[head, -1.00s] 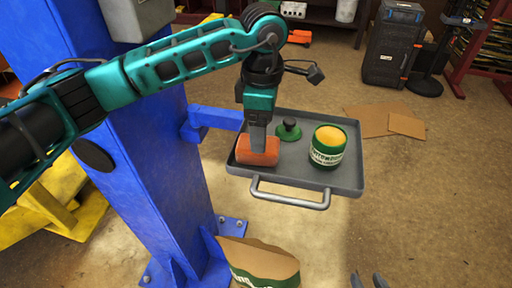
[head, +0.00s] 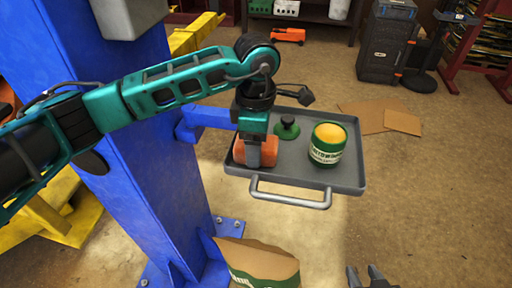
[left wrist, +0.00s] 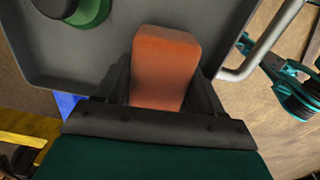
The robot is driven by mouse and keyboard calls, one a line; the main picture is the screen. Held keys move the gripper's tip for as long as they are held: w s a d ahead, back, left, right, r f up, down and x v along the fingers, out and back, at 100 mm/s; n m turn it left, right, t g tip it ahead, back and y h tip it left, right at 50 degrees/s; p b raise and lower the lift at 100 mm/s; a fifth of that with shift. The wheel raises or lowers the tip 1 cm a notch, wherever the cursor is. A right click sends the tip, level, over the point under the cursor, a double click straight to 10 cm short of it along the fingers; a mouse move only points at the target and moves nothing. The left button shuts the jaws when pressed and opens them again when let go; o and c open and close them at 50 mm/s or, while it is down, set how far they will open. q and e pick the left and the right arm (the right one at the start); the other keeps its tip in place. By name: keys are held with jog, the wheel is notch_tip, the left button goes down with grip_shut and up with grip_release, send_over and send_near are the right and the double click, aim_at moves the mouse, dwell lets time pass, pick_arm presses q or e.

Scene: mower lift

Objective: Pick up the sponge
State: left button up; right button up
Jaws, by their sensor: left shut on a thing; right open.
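The orange sponge (head: 268,150) is at the left end of the grey tray (head: 300,176) in the head view. My left gripper (head: 254,160) points down over it and is shut on it, hiding part of it. In the left wrist view the sponge (left wrist: 164,68) sits between the two dark fingers, with the tray's floor behind it. I cannot tell whether it touches the tray. My right gripper (head: 372,278) is open and empty at the bottom edge of the head view, well below and apart from the tray.
A green and yellow tin (head: 327,145) and a green thing with a dark knob (head: 287,128) stand on the tray. A handle (head: 290,200) runs along its front. A blue post (head: 125,150) stands to the left.

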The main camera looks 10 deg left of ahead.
pick_arm(q)
jog(key=shift+c, duration=0.6)
jog(key=shift+r, duration=0.1)
jog(key=shift+w+r, duration=0.1)
jog(key=shift+r, duration=0.4)
notch_tip(320, 180, up, 19)
jog(key=p, duration=0.1)
jog(key=o, duration=0.5)
jog(key=shift+f, duration=0.15)
jog(key=c, duration=0.4)
